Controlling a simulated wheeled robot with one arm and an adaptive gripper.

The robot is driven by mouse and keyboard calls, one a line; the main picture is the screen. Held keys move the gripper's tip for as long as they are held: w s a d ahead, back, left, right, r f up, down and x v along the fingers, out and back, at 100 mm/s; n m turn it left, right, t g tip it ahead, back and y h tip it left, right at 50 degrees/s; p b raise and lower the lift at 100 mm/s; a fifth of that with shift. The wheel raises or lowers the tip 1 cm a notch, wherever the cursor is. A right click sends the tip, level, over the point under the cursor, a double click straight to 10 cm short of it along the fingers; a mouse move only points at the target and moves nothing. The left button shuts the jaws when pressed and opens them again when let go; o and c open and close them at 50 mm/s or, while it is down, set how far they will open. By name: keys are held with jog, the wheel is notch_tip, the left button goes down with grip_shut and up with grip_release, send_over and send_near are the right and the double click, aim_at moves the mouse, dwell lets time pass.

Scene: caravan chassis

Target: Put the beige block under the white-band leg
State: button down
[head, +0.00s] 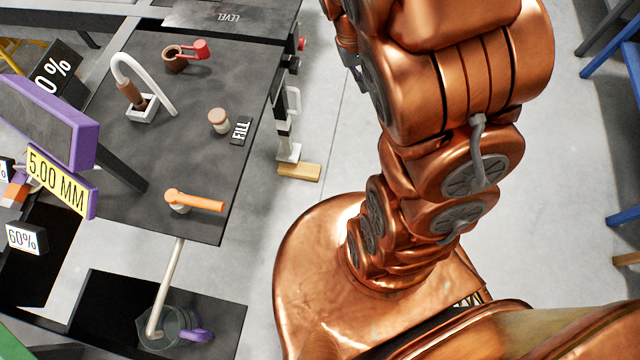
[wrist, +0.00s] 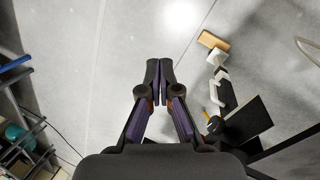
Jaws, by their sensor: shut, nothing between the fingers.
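The beige block (head: 300,171) lies flat on the grey floor beside the dark table. It also shows in the wrist view (wrist: 212,40). A leg (head: 286,112) with black and white parts stands at the table's right side, its white foot (head: 289,152) at the block's edge. In the wrist view the foot (wrist: 217,57) also borders the block; I cannot tell whether any of it rests on the block. My gripper (wrist: 159,66) is shut and empty, pointing at bare floor to the left of the block in the wrist view. It is out of the head view.
The dark table (head: 165,150) carries an orange lever (head: 195,202), a FILL label (head: 241,130) and a red-handled valve (head: 187,54). A jug (head: 172,330) stands below it. Shelving (wrist: 22,115) is at the wrist view's left.

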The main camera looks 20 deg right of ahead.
jog(key=w+d+f+h+b, duration=0.1)
jog(key=w+d+f+b, duration=0.15)
jog(key=f, duration=0.45)
jog(key=w+d+f+b, duration=0.2)
jog(key=w+d+f, duration=0.15)
jog(key=f, duration=0.45)
jog(key=n+t+y+b, duration=0.2)
jog(key=n+y+b, duration=0.1)
jog(key=b, duration=0.9)
send_over(321, 186)
jog(key=s, duration=0.3)
notch_tip(321, 186, down, 52)
notch_tip(321, 186, down, 10)
jog(key=b, duration=0.9)
jog(key=shift+s+d+r+b, duration=0.1)
jog(key=shift+s+b, duration=0.05)
jog(key=shift+b, duration=0.25)
jog(key=w+b, duration=0.1)
jog(key=w, duration=0.2)
jog(key=shift+w, duration=0.15)
jog(key=shift+w+a+r+b, duration=0.1)
jog(key=shift+w+a+b, duration=0.1)
jog(key=shift+w+b, duration=0.15)
jog(key=shift+w, duration=0.1)
